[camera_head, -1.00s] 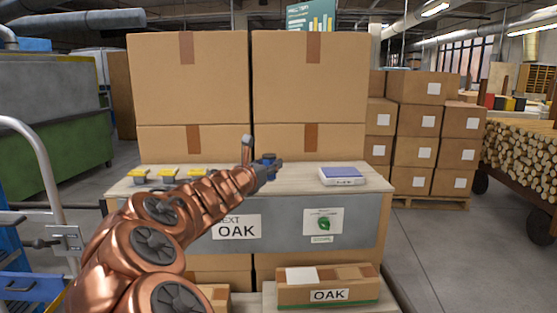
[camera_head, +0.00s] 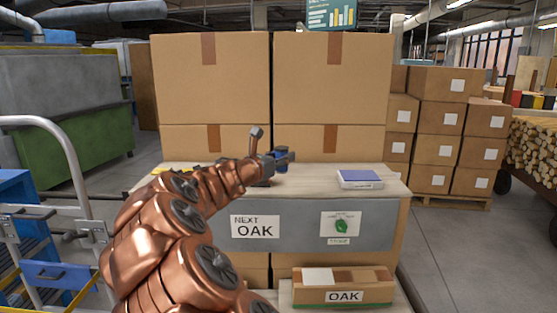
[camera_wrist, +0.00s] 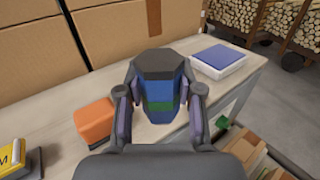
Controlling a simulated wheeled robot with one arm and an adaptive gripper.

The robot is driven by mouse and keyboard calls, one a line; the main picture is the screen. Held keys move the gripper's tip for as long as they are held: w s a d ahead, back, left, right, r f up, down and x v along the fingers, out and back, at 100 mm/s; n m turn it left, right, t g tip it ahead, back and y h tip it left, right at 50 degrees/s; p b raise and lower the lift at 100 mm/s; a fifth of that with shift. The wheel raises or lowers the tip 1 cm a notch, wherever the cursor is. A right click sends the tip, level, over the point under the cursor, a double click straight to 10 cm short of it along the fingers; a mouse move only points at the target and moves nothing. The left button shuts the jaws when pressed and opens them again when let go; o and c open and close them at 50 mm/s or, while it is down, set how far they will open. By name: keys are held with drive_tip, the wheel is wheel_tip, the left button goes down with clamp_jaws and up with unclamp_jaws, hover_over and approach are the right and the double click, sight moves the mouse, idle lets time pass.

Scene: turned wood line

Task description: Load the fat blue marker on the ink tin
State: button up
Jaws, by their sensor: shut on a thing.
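My gripper (camera_wrist: 160,102) is shut on the fat blue marker (camera_wrist: 163,88), a thick blue body with a green band and a dark grey end. In the head view my gripper (camera_head: 288,156) is over the tabletop, with a bit of the blue marker (camera_head: 281,167) showing by it. I cannot tell whether the marker touches the table. The ink tin, a flat white box with a blue top (camera_head: 360,178), lies on the table right of my gripper, apart from the marker. It also shows in the wrist view (camera_wrist: 219,61).
An orange block (camera_wrist: 95,121) and a yellow-topped thing (camera_wrist: 11,158) stand on the table (camera_wrist: 262,72) left of the marker. Large cartons (camera_head: 332,80) stand behind the table. A box labelled OAK (camera_head: 372,290) sits low in front. The tabletop between marker and tin looks clear.

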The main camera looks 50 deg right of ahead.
drive_tip(key=s+d+r+m+g+y+p, duration=0.1)
drive_tip(key=s+d+r+m+g+p, duration=0.25)
drive_tip(key=d, duration=0.55)
drive_tip(key=s+d+m+g+y+p, duration=0.1)
drive_tip(key=s+d+m+g+p, duration=0.1)
drive_tip(key=s+d+g+p, duration=0.6)
drive_tip(key=s+d+f+m+y, duration=0.1)
drive_tip(key=s+d+m+y, duration=0.15)
drive_tip(key=d, duration=0.35)
drive_tip(key=shift+h, duration=0.45)
wheel_tip(320, 180, down, 6)
drive_tip(key=b, duration=0.6)
drive_tip(key=shift+s+a, duration=0.1)
drive_tip(key=shift+a, duration=0.05)
drive_tip(key=shift+f+b, duration=0.35)
drive_tip(key=shift+f, duration=0.2)
drive_tip(key=shift+r, duration=0.1)
idle(0.3)
wheel_tip(320, 180, up, 7)
drive_tip(key=p, duration=0.6)
drive_tip(key=shift+p, duration=0.35)
idle(0.6)
